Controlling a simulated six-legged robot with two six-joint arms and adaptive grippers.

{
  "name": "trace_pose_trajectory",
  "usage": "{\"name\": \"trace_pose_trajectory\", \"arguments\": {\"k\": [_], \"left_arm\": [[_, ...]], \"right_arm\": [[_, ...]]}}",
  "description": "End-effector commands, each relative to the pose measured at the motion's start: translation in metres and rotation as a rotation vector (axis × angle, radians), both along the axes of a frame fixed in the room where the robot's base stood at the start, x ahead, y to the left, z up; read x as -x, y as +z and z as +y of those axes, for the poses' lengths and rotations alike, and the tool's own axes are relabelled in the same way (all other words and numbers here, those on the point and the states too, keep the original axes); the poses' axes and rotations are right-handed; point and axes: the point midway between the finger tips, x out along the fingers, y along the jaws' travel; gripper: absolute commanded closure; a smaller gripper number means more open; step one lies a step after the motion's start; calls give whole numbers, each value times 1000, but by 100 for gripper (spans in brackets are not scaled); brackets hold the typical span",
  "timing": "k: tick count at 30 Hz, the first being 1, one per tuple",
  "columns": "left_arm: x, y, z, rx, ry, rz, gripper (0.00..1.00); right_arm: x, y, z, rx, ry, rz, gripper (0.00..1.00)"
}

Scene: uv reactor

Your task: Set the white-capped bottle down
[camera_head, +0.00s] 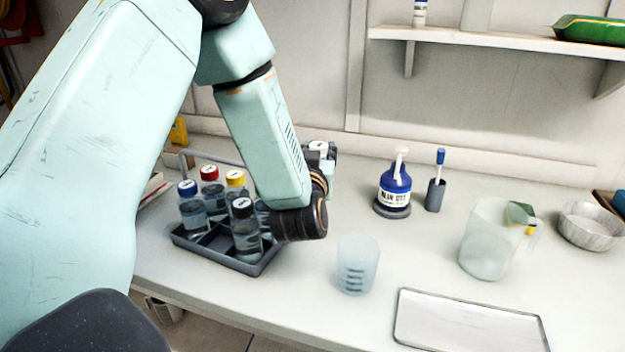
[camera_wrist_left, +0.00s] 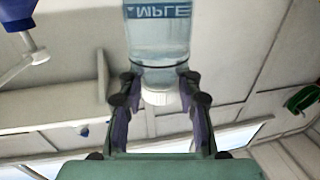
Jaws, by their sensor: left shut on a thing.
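The white-capped bottle (camera_head: 319,146) shows in the head view just past my left forearm, right of the rack; most of it is hidden behind my wrist. In the left wrist view the clear bottle (camera_wrist_left: 160,48) with a white cap and a blue label appears upside down between my fingers. My left gripper (camera_wrist_left: 158,86) is shut on it near the cap. In the head view the gripper (camera_head: 328,158) is mostly hidden by the arm. I cannot tell whether the bottle's base touches the table. My right gripper is not in view.
A dark rack (camera_head: 215,249) holds bottles with blue, red, yellow and black caps. A beaker (camera_head: 357,264), blue wash bottle (camera_head: 394,188), pen-like holder (camera_head: 435,195), pitcher (camera_head: 486,245), metal bowl (camera_head: 590,228) and flat tray (camera_head: 468,325) stand to the right. Bare table lies between them.

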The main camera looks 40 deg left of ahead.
Motion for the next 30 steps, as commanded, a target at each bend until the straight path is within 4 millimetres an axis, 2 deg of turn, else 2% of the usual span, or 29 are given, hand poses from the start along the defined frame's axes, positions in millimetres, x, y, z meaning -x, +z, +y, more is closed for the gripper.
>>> {"name": "trace_pose_trajectory", "arguments": {"k": [7,13,25,26,30], "left_arm": [[-1,-19,1,-1,0,-2,100],[-2,-45,1,-1,0,-3,100],[-4,-50,2,-1,0,-4,100],[-3,-50,2,0,0,-2,64],[-3,-49,2,0,0,-2,52]], "right_arm": [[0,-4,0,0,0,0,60],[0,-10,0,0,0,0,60],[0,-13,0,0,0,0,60],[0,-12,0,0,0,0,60],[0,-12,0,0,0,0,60]]}}
